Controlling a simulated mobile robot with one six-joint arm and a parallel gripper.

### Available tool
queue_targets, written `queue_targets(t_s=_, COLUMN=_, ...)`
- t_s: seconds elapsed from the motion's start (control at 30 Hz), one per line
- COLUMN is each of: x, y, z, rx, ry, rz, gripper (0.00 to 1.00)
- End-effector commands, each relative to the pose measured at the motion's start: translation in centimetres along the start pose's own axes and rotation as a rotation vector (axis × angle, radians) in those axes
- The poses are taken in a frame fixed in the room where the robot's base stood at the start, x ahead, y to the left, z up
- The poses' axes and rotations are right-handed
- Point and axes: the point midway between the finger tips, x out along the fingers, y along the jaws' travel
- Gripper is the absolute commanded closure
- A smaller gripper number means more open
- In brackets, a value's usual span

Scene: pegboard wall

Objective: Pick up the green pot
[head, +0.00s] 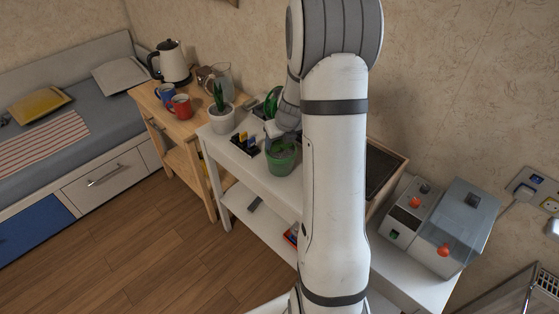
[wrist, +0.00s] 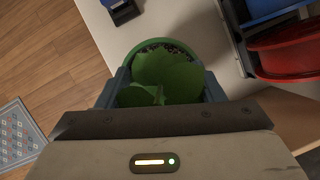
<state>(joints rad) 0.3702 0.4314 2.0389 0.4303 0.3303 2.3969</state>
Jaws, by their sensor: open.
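The green pot (head: 282,163) stands near the front edge of the white shelf unit in the head view, with dark soil in it. In the wrist view the green pot (wrist: 187,47) shows its round rim, soil and broad green leaves. My gripper (wrist: 163,88) is open, with one finger on each side of the pot in the wrist view. I cannot tell whether the fingers touch it. In the head view my gripper (head: 273,130) is just above the pot and partly hidden.
A white pot with a spiky plant (head: 221,117) and a dark holder (head: 245,145) stand left of the green pot. Red and blue mugs are on the wooden table (head: 150,101). A dark rack with red and blue items (wrist: 285,45) is close at right in the wrist view.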

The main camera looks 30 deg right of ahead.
Motion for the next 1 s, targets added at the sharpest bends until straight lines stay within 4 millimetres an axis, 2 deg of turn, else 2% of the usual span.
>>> queue_targets(t_s=0.23, x=0.10, y=-0.03, z=0.00, rx=0.000, ry=0.000, rz=0.000, gripper=0.39)
queue_targets(t_s=0.9, x=0.07, y=-0.11, z=-0.02, rx=0.001, ry=0.000, rz=-0.001, gripper=0.94)
queue_targets(t_s=1.0, x=0.06, y=-0.12, z=-0.02, rx=0.001, ry=0.000, rz=-0.001, gripper=1.00)
